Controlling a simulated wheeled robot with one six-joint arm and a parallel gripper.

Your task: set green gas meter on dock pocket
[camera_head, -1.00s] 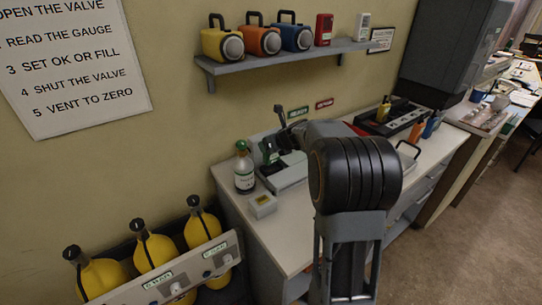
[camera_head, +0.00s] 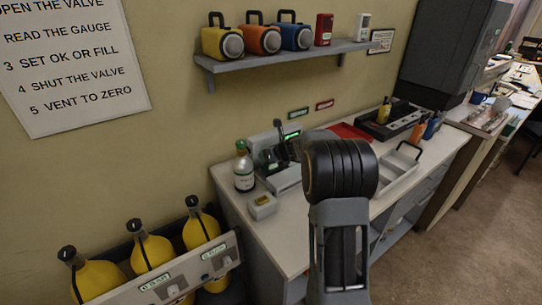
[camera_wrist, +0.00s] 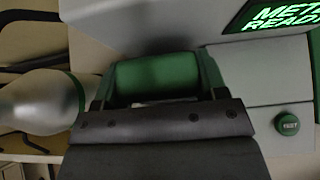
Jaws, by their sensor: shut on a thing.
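The green gas meter (camera_wrist: 155,76) shows in the wrist view as a green block between the fingers of my gripper (camera_wrist: 157,82), which is shut on it. The grey dock (camera_wrist: 265,65) lies around and beyond it, with a lit screen (camera_wrist: 277,14) reading "METE… READY" and a green TEST button (camera_wrist: 291,123) at right. The meter's underside and the pocket are hidden, so I cannot tell whether it is seated. In the head view the dock (camera_head: 284,182) stands on the counter, partly behind my arm, and the meter is hard to make out.
A green-topped bottle (camera_head: 244,172) and a small pale box (camera_head: 262,206) stand left of the dock. A black rack (camera_head: 385,125), a yellow meter (camera_head: 384,111), an orange item (camera_head: 417,133) and a grey handled tray (camera_head: 398,174) are at right. A shelf (camera_head: 285,58) hangs above.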

